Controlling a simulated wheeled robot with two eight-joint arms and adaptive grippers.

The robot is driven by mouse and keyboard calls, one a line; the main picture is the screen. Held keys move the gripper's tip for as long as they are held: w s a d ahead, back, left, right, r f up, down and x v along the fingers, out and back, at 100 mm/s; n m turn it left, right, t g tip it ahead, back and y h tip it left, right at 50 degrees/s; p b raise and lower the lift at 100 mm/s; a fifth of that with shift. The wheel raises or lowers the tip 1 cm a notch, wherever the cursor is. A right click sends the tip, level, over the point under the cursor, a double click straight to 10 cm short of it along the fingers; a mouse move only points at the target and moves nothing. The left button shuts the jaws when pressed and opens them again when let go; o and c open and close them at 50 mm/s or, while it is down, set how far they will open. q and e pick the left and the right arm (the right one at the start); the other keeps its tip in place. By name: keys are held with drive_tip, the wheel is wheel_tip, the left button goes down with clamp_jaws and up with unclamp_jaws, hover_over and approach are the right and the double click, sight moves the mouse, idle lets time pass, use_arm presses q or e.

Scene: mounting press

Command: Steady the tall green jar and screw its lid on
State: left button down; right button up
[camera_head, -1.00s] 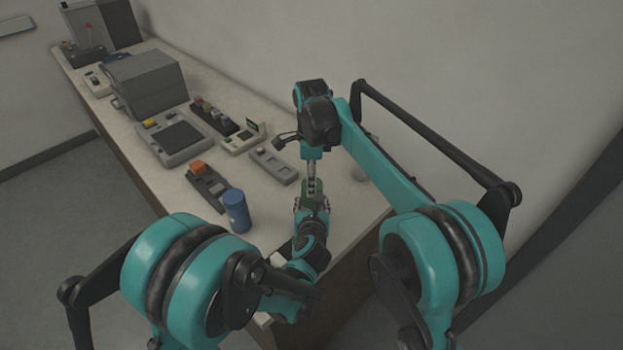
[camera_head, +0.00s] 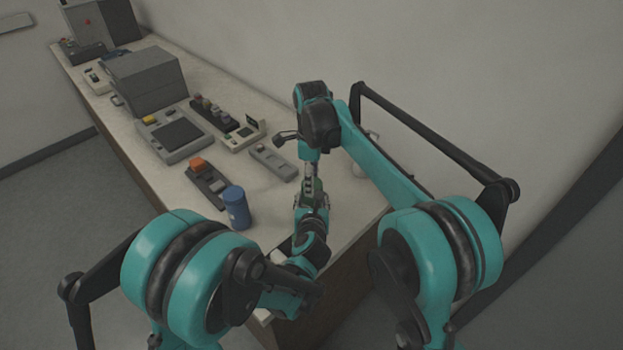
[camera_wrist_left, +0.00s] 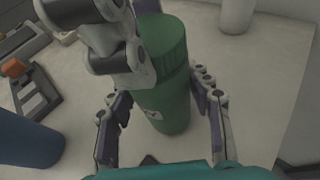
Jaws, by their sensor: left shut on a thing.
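The tall green jar (camera_wrist_left: 165,108) stands upright on the table in the left wrist view, and its green body also shows small in the head view (camera_head: 313,186). A ridged green lid (camera_wrist_left: 164,42) sits at its top; I cannot tell how tightly. My left gripper (camera_wrist_left: 165,118) is shut on the jar body, one finger on each side. My right gripper (camera_head: 311,170) comes down from above at the jar's top. In the left wrist view its dark and grey finger links lie beside the lid and hide its left side, so its opening is unclear.
A blue cylinder (camera_head: 236,208) stands left of the jar. A white cylinder (camera_wrist_left: 236,14) stands behind it. An orange-topped block (camera_head: 205,182), a grey fixture (camera_head: 274,163) and a large grey machine (camera_head: 147,85) lie farther along the table. The table's front edge is close to the jar.

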drive_tip(key=m, duration=0.4)
drive_tip(key=shift+m, duration=0.4)
drive_tip(key=m, duration=0.6)
drive_tip(key=o, duration=0.8)
drive_tip(key=shift+o, duration=0.2)
drive_tip(key=shift+r, duration=2.25)
drive_tip(key=shift+c, duration=0.4)
